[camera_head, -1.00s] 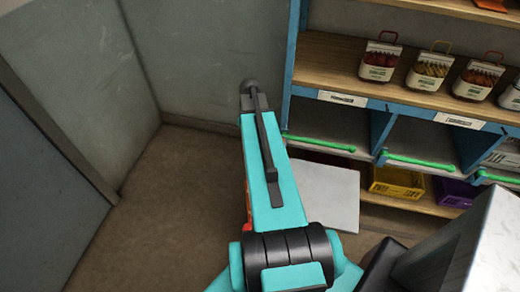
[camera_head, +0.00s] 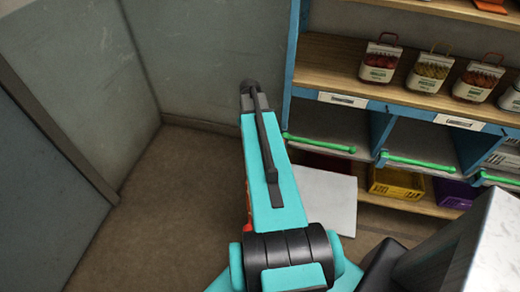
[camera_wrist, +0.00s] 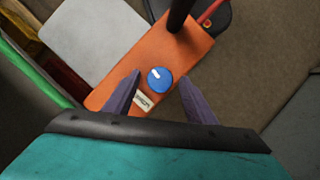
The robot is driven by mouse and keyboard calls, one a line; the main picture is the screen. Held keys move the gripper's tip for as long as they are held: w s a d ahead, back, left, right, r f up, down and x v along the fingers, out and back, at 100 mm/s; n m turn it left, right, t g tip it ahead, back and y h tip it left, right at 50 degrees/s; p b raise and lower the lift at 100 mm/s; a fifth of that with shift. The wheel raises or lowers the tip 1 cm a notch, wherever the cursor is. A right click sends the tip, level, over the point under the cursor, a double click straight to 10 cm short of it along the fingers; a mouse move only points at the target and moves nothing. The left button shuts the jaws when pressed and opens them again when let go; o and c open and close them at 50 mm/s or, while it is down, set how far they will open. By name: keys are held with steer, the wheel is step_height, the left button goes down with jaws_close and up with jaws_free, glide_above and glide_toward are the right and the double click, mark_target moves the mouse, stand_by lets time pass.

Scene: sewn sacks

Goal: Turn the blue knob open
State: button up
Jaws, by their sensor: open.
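The blue knob (camera_wrist: 159,80) shows in the wrist view, round with a white pointer mark toward its upper left. It sits on an orange panel (camera_wrist: 178,52) with a small pale label (camera_wrist: 143,100) below it. My gripper (camera_wrist: 164,84) is open, with one purple finger on each side of the knob in the picture. I cannot tell whether the fingers touch the knob or how far above it they are. In the head view my teal arm hides the knob and the gripper; only a sliver of the orange panel shows beside the arm.
A blue-framed shelf (camera_head: 289,60) stands at the right, with several small sacks (camera_head: 379,62) on its board. Green bars (camera_head: 420,162) run along the bins below. A yellow crate (camera_head: 397,183) is low. A pale flat board (camera_head: 325,205) lies by the arm. Floor at left is clear.

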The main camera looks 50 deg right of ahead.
steer(key=p+v, duration=0.7)
steer(key=v, duration=0.4)
steer(key=shift+r, duration=0.25)
steer(key=shift+w, duration=0.15)
steer(key=s+a+f+n+g+b, duration=0.3)
steer(key=a+f+b, duration=0.5)
steer(key=a+f, duration=1.35)
steer(key=s+a+f+n+h+b, duration=0.1)
steer(key=s+a+f+b, duration=0.1)
steer(key=s+a+f, duration=0.4)
steer(key=s+a+f+n+t+h+b, duration=0.1)
steer(key=s+a+f+b, duration=0.2)
steer(key=s+a+f, duration=0.4)
steer(key=shift+s+a+f, duration=0.2)
steer(key=shift+a+f, duration=1.05)
steer(key=shift+f, duration=2.2)
